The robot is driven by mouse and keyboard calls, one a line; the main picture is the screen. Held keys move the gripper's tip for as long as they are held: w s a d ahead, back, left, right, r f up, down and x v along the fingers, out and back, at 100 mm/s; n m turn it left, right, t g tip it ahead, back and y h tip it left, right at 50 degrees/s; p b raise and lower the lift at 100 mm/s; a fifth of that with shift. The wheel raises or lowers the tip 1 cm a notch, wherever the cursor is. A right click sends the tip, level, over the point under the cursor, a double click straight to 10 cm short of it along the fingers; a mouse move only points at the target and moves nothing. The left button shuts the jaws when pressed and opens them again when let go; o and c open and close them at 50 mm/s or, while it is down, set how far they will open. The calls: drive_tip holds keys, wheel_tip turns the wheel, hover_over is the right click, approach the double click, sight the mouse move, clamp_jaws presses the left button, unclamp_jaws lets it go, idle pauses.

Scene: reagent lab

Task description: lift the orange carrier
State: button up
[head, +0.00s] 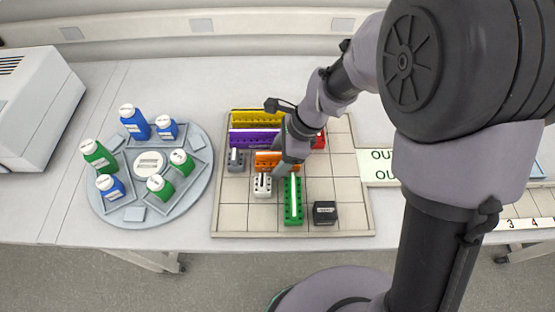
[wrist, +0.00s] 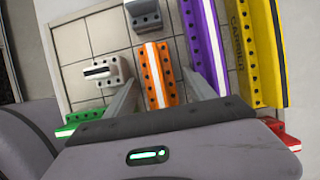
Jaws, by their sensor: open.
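The orange carrier (head: 264,160) is a short block with a white stripe and dark holes, lying on the gridded tray (head: 343,203). My gripper (head: 283,168) is over its right end in the head view and hides that part. In the wrist view the orange carrier (wrist: 154,72) shows between the two open fingers of my gripper (wrist: 160,84), one on each side. I see no finger clearly touching it, and cannot tell how far down the fingers reach beside it.
A purple carrier (head: 255,138) lies close behind, with a yellow one (head: 257,117) beyond. Grey (head: 237,166), white (head: 262,190), green (head: 293,208), black (head: 325,214) and red (head: 319,141) pieces surround it. A round carousel (head: 106,218) with bottles stands left.

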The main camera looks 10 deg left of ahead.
drive_tip(key=shift+f, duration=0.1)
clamp_jaws()
